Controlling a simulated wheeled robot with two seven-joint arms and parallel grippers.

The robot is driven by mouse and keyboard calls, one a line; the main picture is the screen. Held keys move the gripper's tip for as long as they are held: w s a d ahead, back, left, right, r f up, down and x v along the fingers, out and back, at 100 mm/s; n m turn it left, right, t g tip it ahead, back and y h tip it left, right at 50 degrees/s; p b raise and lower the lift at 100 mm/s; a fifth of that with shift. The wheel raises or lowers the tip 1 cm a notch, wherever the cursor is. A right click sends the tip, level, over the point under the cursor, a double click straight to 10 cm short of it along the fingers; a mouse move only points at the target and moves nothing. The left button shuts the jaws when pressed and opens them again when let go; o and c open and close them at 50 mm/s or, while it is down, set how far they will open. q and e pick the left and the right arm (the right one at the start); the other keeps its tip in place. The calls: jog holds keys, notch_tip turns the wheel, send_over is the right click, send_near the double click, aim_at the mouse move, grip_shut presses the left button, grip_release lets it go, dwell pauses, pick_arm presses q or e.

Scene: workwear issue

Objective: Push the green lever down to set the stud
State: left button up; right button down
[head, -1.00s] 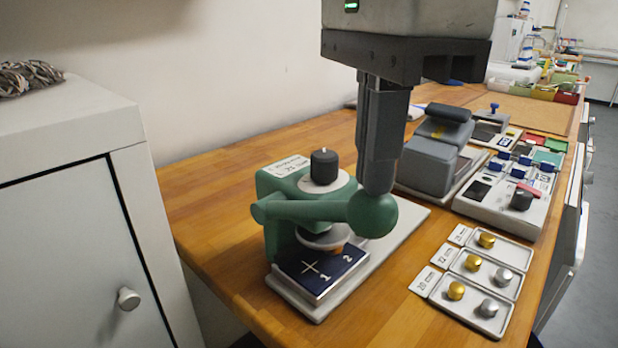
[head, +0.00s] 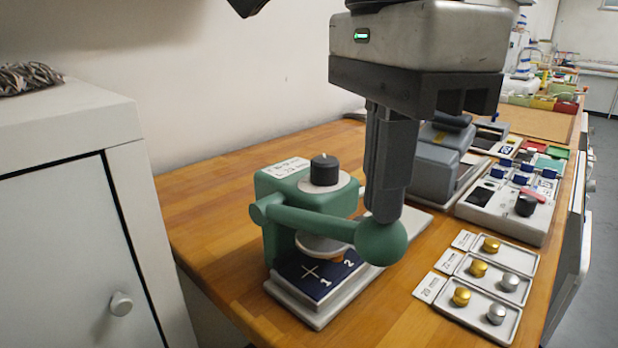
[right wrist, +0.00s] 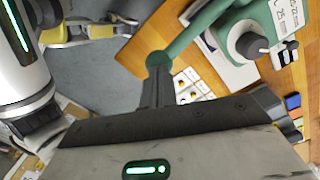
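The green press (head: 283,193) stands on a pale base plate on the wooden bench, with a black knob on top. Its green lever (head: 315,221) slopes down to the right and ends in a green ball (head: 382,243). My right gripper (head: 386,215) points down with its fingers together, tips at the top of the ball. The right wrist view shows these fingers (right wrist: 156,92) at the ball (right wrist: 158,60). Under the press's round disc lies a dark blue plate (head: 315,275) marked with a cross, 1 and 2. The stud is hidden. A dark piece (head: 248,5), perhaps my left gripper, shows at the top edge.
Small trays (head: 478,310) with gold and silver knobs lie right of the press. A grey device (head: 432,165) and a control box (head: 505,205) stand behind. A grey cabinet (head: 70,220) is at the left. Bare bench lies left of the press.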

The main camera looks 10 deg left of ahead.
pick_arm(q)
jog(key=shift+f, duration=0.2)
pick_arm(e)
jog(key=shift+f, duration=0.25)
pick_arm(q)
jog(key=shift+f+b, duration=0.55)
jog(key=shift+b, duration=0.25)
pick_arm(e)
jog(key=shift+s+d+f, duration=0.1)
jog(key=shift+f, duration=0.75)
